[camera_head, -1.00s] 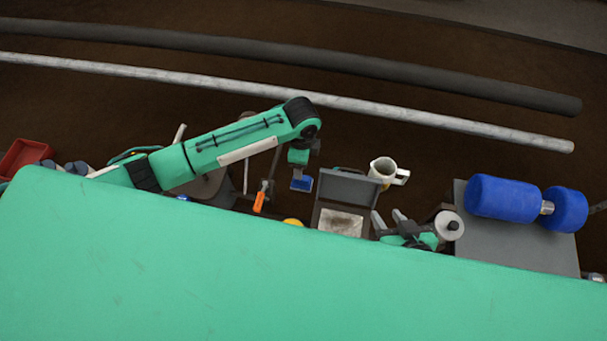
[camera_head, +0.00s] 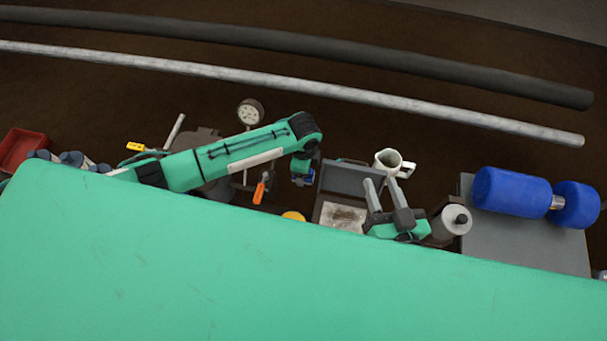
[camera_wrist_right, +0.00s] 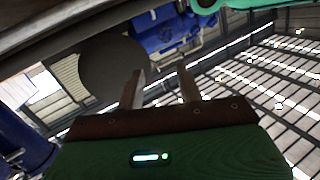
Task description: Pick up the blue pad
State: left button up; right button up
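A small blue piece, likely the blue pad (camera_head: 298,179), shows in the head view left of the grey open box. My left gripper (camera_head: 304,173) hangs from the bent teal arm directly over it and partly hides it. Whether its fingers are closed on the pad is too small to tell. My right gripper (camera_head: 380,183) is open and empty, its two fingers pointing up the picture in front of the box's right side. In the right wrist view the open fingers (camera_wrist_right: 160,86) have nothing between them; a blue object (camera_wrist_right: 165,30) lies beyond them, and I cannot tell what it is.
The grey box (camera_head: 350,179) and white jug (camera_head: 383,160) stand close to both grippers. An orange-handled tool (camera_head: 260,190) is left of the pad. A blue roller (camera_head: 512,192) lies on a grey surface (camera_head: 535,243) at right. A large teal surface (camera_head: 250,270) hides the foreground.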

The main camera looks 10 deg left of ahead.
pick_arm(q)
notch_tip(320, 180, down, 2)
jog(key=shift+f+b, duration=0.25)
jog(key=shift+b, duration=0.05)
pick_arm(e)
jog(key=r+t, duration=0.1)
jog(key=w+r, duration=0.1)
jog(key=d+r+t, duration=0.1)
jog(key=r, duration=0.1)
jog(key=shift+w+t, duration=0.3)
jog(key=shift+w, duration=0.1)
pick_arm(q)
jog(key=shift+c, duration=0.4)
jog(key=c, duration=1)
jog(key=shift+r, duration=0.15)
